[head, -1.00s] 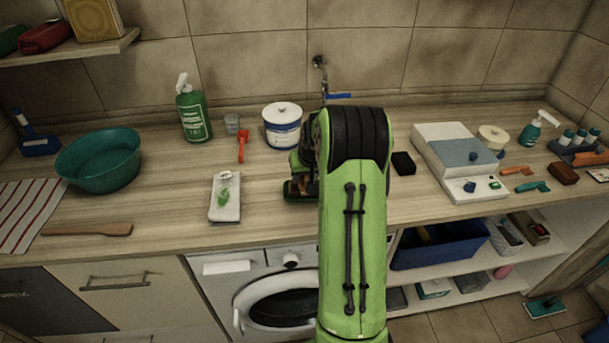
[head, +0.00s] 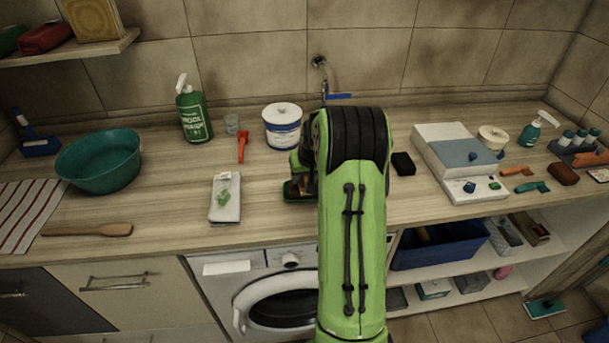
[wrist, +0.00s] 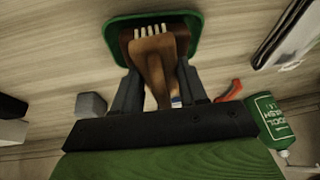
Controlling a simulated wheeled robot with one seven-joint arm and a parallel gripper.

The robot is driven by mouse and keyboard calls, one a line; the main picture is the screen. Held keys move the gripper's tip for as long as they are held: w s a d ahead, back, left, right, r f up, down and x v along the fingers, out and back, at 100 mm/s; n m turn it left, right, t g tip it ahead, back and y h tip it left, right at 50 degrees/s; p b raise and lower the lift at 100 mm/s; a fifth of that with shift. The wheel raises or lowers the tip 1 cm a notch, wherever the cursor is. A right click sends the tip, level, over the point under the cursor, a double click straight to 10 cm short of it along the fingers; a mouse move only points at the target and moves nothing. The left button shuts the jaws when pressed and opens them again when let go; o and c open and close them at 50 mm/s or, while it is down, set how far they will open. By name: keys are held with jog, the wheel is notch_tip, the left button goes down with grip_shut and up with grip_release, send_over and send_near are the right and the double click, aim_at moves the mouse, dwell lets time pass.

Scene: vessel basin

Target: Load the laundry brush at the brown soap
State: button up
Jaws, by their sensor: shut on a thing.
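My gripper (wrist: 160,88) is shut on the wooden laundry brush (wrist: 151,58), whose brown handle runs between the fingers in the wrist view. Its pale bristles (wrist: 161,30) show at the far end, over the green dish (wrist: 196,22). Brown material, seemingly the brown soap (wrist: 184,42), shows in the dish beside the brush. I cannot tell whether the bristles touch it. In the head view the green dish (head: 291,191) sits on the counter, left of my arm, which hides much of it and most of my gripper.
A white slab with a green mark (head: 226,205) lies left of the dish. A black block (head: 403,164) lies right of my arm. A teal bowl (head: 98,177) is far left.

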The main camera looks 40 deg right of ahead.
jog(key=shift+r+p, duration=2.25)
jog(key=shift+r, duration=1.2)
jog(key=shift+f, duration=0.15)
